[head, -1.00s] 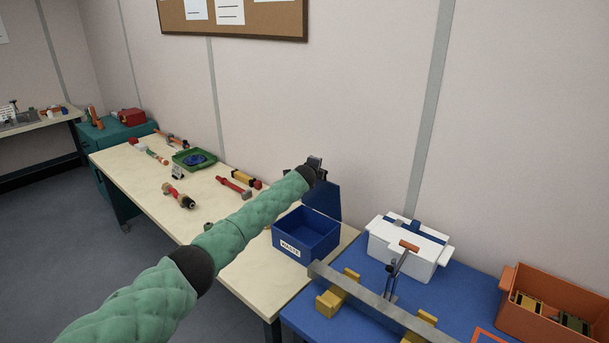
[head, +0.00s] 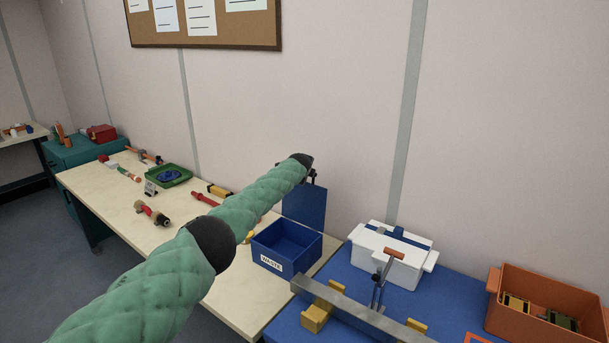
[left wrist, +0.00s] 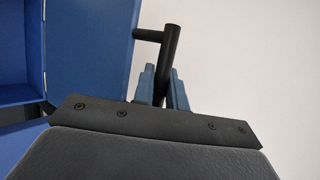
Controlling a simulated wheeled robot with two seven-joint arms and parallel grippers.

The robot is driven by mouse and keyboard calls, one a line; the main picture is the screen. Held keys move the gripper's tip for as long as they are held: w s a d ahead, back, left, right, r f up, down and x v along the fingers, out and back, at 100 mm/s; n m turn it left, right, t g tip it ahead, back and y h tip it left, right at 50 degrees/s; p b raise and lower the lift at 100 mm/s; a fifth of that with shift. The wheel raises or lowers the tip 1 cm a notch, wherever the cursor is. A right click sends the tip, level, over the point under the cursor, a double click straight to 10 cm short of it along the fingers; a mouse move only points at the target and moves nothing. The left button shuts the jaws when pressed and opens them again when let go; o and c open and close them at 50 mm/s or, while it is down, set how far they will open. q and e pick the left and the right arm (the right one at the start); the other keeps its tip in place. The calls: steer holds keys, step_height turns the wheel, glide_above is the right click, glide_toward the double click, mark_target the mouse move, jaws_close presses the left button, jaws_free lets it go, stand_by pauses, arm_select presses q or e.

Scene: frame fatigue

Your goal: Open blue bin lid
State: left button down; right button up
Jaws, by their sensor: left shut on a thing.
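The blue bin marked WASTE (head: 268,262) stands on the right end of the pale bench, its open top showing an empty inside. Its blue lid (head: 305,210) stands up roughly vertical at the back edge. My left gripper (head: 311,173) is at the lid's top edge, partly hidden behind my wrist. In the left wrist view, the gripper's fingers (left wrist: 163,82) are shut on the lid's black bar handle (left wrist: 172,45). The lid (left wrist: 95,50) is beside it on the left. My right gripper is not in view.
A white box (head: 390,262) and an orange bin (head: 545,312) stand on the blue table to the right, with a metal bar (head: 350,308) on yellow blocks in front. Tools and a green tray (head: 168,175) lie on the pale bench (head: 110,190). A wall is close behind.

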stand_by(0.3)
arm_select(q)
steer(key=c, duration=1.4)
jaws_free()
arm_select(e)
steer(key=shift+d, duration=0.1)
arm_select(q)
steer(key=shift+s, duration=0.1)
